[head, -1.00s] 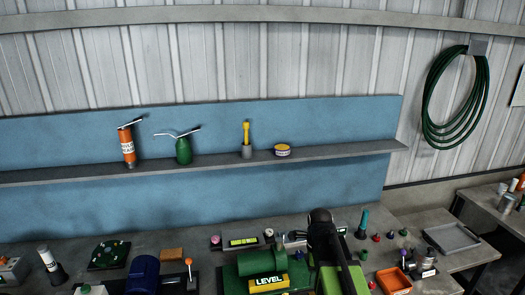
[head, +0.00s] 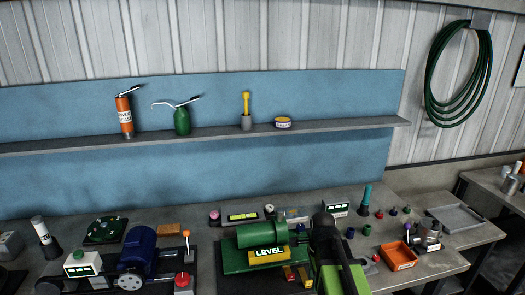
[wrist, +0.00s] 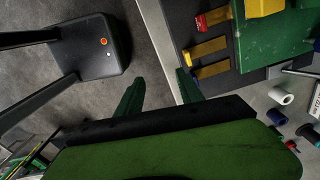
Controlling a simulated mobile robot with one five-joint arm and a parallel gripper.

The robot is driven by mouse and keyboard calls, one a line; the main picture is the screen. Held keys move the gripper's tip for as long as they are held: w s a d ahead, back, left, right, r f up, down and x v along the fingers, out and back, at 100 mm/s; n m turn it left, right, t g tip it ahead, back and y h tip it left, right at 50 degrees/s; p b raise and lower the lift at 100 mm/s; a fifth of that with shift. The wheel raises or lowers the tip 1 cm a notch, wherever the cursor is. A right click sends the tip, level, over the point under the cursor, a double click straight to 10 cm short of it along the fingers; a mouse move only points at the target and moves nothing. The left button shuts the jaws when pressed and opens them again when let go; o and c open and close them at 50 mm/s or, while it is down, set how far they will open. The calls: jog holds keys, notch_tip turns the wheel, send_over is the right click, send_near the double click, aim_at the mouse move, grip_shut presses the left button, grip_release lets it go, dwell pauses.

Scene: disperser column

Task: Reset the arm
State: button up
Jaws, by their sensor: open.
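My green-and-black arm (head: 335,262) stands at the lower middle right of the head view, in front of the bench. Its gripper end is not clear there. In the wrist view my gripper (wrist: 160,84) shows two dark green fingers, spread apart with nothing between them. The fingers are over the grey floor and the bench's front edge, left of the green machine base (wrist: 285,35). No held thing shows.
The yellow LEVEL block (head: 269,254) is by the green machine (head: 262,235), close left of my arm. The blue motor (head: 140,245) stands further left. An orange tray (head: 398,256) and several small pegs are at right.

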jog(key=s+f+n+b, duration=0.5)
jog(key=f+n, duration=0.2)
jog(key=n, duration=1)
jog(key=shift+a+f, duration=0.25)
jog(key=shift+f, duration=0.15)
